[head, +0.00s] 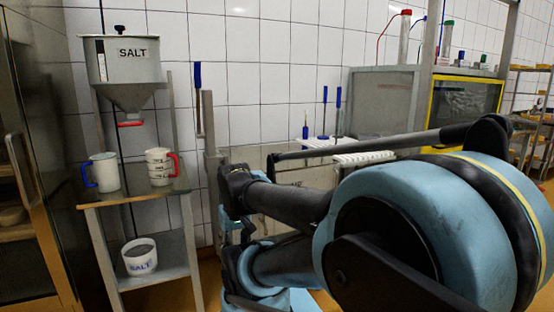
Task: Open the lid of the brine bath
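A pale metal tank (318,174), which looks like the brine bath, stands against the tiled wall behind my arm. My arm's large blue and black links cover much of its front and right side. White slatted pieces (362,158) show along its top, with another further back. I cannot make out the lid or whether it is open. A long dark bar (400,141) crosses in front of the tank; I cannot tell what it belongs to. My gripper's fingers do not show.
At left, a metal stand (130,197) holds two measuring jugs, with a salt tub (139,256) below and a salt hopper (122,75) above. Blue-handled tools stand behind the tank. A yellow-framed cabinet (465,106) is at back right, with shelves beyond.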

